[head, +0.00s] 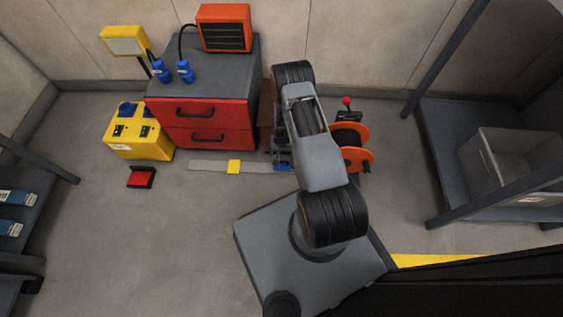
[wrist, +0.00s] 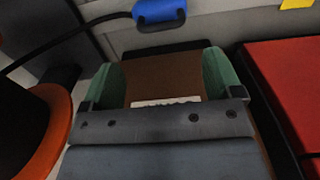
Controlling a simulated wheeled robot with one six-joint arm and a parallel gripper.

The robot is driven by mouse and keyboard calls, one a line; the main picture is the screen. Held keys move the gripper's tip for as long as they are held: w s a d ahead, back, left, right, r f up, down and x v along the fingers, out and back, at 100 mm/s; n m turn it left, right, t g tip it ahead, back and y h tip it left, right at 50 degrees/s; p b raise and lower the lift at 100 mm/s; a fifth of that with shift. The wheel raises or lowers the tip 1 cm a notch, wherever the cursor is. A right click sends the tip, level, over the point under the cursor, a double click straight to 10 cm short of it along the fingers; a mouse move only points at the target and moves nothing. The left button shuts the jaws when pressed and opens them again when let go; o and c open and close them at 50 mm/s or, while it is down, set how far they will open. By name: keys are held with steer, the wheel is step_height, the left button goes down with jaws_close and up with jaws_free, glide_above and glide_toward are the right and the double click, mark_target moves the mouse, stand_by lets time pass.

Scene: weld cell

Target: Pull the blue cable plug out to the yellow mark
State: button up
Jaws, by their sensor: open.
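The blue cable plug (head: 283,167) lies at the right end of a grey floor strip, partly behind my arm. In the wrist view the plug (wrist: 160,12) is at the top edge, with a black cable running left from it. The yellow mark (head: 234,166) is on the strip, left of the plug; a corner of it shows in the wrist view (wrist: 298,3). My gripper (wrist: 162,72) is open, its green fingers apart, with the plug beyond the fingertips and outside them.
An orange cable reel (head: 362,158) stands right of my arm. A red-drawered cabinet (head: 205,125) stands behind the strip. A brown box (wrist: 160,75) with a white label shows between the fingers. A yellow box (head: 138,150) and red pedal (head: 141,177) are left. Floor in front is clear.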

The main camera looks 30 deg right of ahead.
steer(key=b, duration=0.3)
glide_above(282, 164)
step_height(282, 164, down, 8)
steer(key=shift+r, duration=0.15)
